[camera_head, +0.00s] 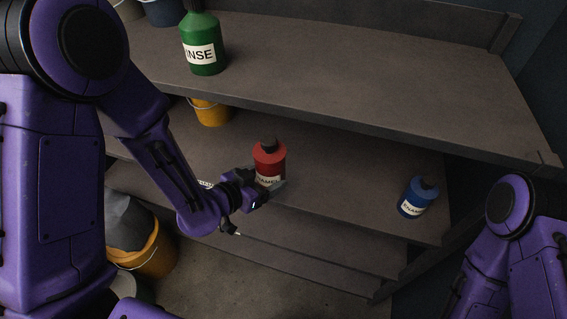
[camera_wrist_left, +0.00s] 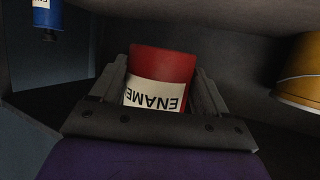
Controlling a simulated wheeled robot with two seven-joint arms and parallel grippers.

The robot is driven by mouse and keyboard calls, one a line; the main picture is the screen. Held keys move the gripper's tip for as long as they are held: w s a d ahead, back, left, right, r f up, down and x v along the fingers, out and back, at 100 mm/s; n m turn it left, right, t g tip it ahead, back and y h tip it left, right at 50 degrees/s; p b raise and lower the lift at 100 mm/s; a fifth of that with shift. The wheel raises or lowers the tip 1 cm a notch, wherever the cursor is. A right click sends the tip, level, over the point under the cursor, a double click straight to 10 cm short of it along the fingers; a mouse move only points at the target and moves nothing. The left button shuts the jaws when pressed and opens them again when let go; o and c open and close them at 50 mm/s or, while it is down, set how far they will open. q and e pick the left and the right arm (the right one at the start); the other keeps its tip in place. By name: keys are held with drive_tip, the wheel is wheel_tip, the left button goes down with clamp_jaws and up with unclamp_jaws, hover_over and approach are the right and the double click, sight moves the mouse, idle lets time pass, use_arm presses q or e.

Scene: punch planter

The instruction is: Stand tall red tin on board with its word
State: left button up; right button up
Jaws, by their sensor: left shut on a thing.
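A red tin (camera_head: 269,158) with a dark cap and a white label, partly readable as "ENAME", is over the middle shelf in the head view. It looks roughly upright. My left gripper (camera_head: 262,190) is shut on its lower part. In the left wrist view the red tin (camera_wrist_left: 162,64) sits between both fingers, its label upside down. I cannot tell whether its base touches the shelf. A small pale lettered strip (camera_head: 205,184) shows behind my left forearm, mostly hidden; I cannot read it. My right arm shows at the right edge, its gripper out of view.
A blue tin (camera_head: 418,197) with a similar label stands on the middle shelf at right. A green "INSE" bottle (camera_head: 203,45) stands on the upper shelf (camera_head: 380,75), which overhangs behind. A yellow bucket (camera_head: 211,112) is below it. Bare shelf lies between the red and blue tins.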

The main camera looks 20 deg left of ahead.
sight(267, 175)
use_arm(q)
drive_tip(key=b, duration=0.2)
drive_tip(key=f+b, duration=0.1)
drive_tip(key=b, duration=0.1)
drive_tip(key=shift+w+f, duration=0.3)
drive_tip(key=shift+w, duration=0.05)
drive_tip(key=b, duration=0.1)
drive_tip(key=w+b, duration=0.1)
drive_tip(key=b, duration=0.1)
drive_tip(key=w+b, duration=0.1)
drive_tip(key=b, duration=0.1)
drive_tip(key=shift+a+f, duration=0.25)
drive_tip(key=shift+f, duration=0.1)
drive_tip(key=shift+w+r+p, duration=0.2)
drive_tip(key=shift+w+p, duration=0.2)
drive_tip(key=shift+w, duration=0.15)
drive_tip(key=w+f, duration=0.6)
drive_tip(key=w, duration=0.1)
drive_tip(key=shift+a+f, duration=0.1)
drive_tip(key=shift+w+f, duration=0.2)
drive_tip(key=shift+f, duration=0.1)
drive_tip(key=f, duration=0.3)
drive_tip(key=shift+w+f, duration=0.35)
drive_tip(key=shift+f, duration=0.05)
use_arm(e)
wheel_tip(267, 175, down, 10)
drive_tip(key=shift+s, duration=0.3)
